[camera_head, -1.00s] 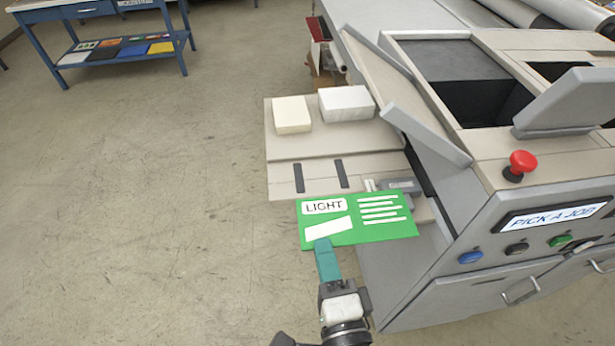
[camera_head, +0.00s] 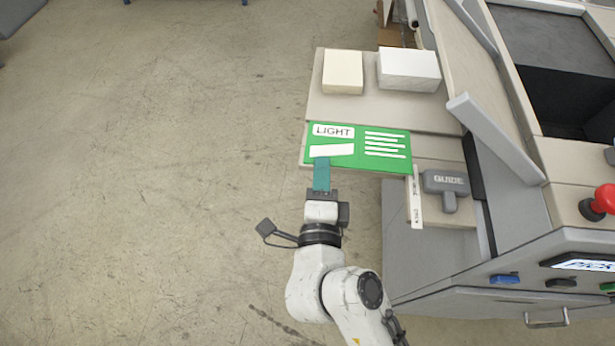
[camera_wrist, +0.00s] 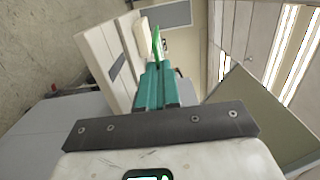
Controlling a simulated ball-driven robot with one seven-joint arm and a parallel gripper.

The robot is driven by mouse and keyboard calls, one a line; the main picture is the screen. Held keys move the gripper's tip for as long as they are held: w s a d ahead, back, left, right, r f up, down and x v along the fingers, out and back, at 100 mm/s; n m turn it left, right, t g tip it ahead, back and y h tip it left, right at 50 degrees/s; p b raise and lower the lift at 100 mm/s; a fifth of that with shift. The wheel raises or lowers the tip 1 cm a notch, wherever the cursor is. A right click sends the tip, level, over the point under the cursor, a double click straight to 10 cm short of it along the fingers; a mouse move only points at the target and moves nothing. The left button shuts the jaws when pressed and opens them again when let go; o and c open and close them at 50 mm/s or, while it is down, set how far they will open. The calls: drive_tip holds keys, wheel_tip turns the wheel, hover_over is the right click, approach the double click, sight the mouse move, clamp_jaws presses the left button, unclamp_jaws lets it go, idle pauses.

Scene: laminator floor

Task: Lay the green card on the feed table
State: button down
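The green card (camera_head: 383,163), marked LIGHT with white lines, is over the near part of the beige feed table (camera_head: 345,107) in the head view. My gripper (camera_head: 321,163), with teal fingers, is shut on the card's near left edge. The card also shows edge-on beyond the fingers in the wrist view (camera_wrist: 157,44). The card hides the dark strips on the table. I cannot tell whether it touches the table or hovers above it.
A cream block (camera_head: 342,72) and a white block (camera_head: 409,69) stand at the table's far side. A grey guide (camera_head: 446,186) and a ruler strip (camera_head: 415,203) lie right of the card. The machine with a red button (camera_head: 604,199) stands at the right. Open floor lies left.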

drive_tip(key=w+a+f+b, duration=0.2)
drive_tip(key=w+a+f, duration=0.1)
drive_tip(key=f, duration=0.5)
drive_tip(key=shift+f, duration=0.3)
drive_tip(key=shift+a+f, duration=0.1)
drive_tip(key=shift+f, duration=0.05)
drive_tip(key=c, duration=1.4)
unclamp_jaws()
drive_tip(key=shift+o, duration=0.2)
drive_tip(key=s+b, duration=0.2)
drive_tip(key=s, duration=1)
drive_tip(key=shift+d, duration=0.2)
